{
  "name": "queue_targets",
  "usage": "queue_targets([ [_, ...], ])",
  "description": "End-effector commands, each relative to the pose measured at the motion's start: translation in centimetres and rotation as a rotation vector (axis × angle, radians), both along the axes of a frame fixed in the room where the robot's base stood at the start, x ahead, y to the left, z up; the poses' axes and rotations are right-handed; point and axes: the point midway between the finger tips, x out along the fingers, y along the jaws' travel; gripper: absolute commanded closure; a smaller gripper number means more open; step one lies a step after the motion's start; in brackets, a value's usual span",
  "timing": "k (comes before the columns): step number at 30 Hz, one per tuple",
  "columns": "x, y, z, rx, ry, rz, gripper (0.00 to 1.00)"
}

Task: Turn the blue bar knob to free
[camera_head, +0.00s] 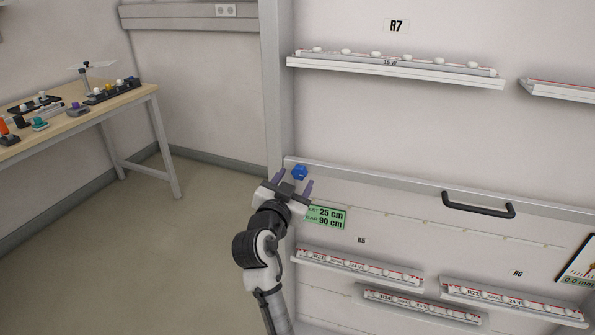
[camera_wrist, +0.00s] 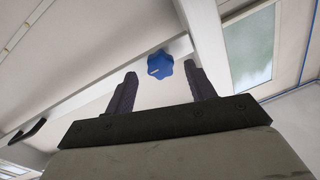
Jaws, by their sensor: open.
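The blue knob (camera_head: 300,172) sits at the left end of the pale ledge on the cabinet front. It also shows in the wrist view (camera_wrist: 160,64), with a lobed outline and a white pointer mark on its face. My gripper (camera_head: 292,186) is open just below and in front of it in the head view. In the wrist view my gripper (camera_wrist: 160,82) has its two dark fingers spread, with the knob beyond the tips and between them. The fingers look apart from the knob. No word marking the knob's positions is readable.
A black handle (camera_head: 478,206) sticks out further right. Lamp rails line the panel, including one under R7 (camera_head: 395,66). A workbench (camera_head: 140,95) with small devices stands at left; the floor between is clear.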

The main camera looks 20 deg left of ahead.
Motion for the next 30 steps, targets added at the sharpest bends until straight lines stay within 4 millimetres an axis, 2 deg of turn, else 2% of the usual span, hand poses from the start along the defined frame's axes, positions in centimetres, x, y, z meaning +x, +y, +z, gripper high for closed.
queue_targets([
  [3,1.7,0.0,0.2,-0.002,-0.001,-0.001,0.45],
  [6,2.5,0.1,0.1,0.000,-0.001,0.000,0.45],
  [17,3.0,0.1,0.0,0.000,-0.001,0.001,0.45],
  [27,3.0,0.1,0.0,0.000,-0.001,0.001,0.88],
  [30,3.0,0.1,0.0,-0.001,-0.001,0.001,0.90],
])
